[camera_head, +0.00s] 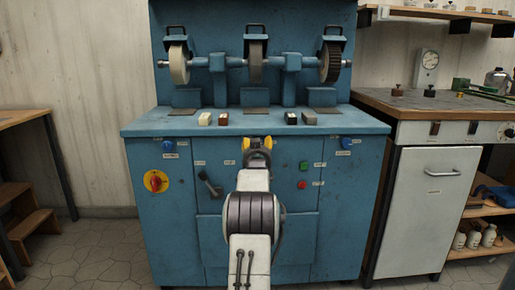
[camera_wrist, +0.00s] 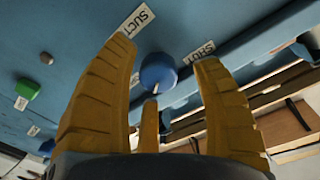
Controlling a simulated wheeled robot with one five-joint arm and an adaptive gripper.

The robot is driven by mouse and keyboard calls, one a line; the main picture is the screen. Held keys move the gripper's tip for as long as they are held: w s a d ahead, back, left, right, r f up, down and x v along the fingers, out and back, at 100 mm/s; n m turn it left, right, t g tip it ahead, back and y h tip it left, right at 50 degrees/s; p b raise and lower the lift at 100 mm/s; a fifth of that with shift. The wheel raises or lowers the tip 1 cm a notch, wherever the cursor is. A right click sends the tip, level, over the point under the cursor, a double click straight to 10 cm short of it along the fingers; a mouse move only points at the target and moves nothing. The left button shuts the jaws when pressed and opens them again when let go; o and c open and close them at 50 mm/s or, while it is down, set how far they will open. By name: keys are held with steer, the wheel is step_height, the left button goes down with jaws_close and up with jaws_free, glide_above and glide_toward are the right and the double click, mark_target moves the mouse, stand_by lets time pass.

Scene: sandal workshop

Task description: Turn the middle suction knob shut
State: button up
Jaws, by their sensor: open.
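My gripper (camera_head: 257,144) is raised in front of the blue machine's front panel, at the middle. It is open, with its yellow fingers spread apart. In the wrist view a round blue knob (camera_wrist: 158,73) shows between the fingers of my gripper (camera_wrist: 164,52); nothing is gripped. A small white mark on the knob points toward the bottom of that view. A label reading SHUT (camera_wrist: 200,52) is to its right, and one starting SUCT (camera_wrist: 137,19) is above left. In the head view the middle knob is hidden behind my gripper. Blue knobs show at left (camera_head: 168,146) and right (camera_head: 346,142).
The machine (camera_head: 160,220) has a green button (camera_head: 303,166), a red button (camera_head: 302,184), a dark lever (camera_head: 209,184) and a red-and-yellow switch (camera_head: 155,181). Small blocks (camera_head: 223,119) lie on its ledge above. A bench (camera_head: 435,103) stands at right, wooden steps (camera_head: 30,225) at left.

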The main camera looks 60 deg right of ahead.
steer(key=shift+s+a, duration=0.1)
steer(key=shift+a, duration=0.05)
steer(key=v, duration=1.1)
steer(key=shift+s+a, duration=0.15)
steer(key=shift+a, duration=0.15)
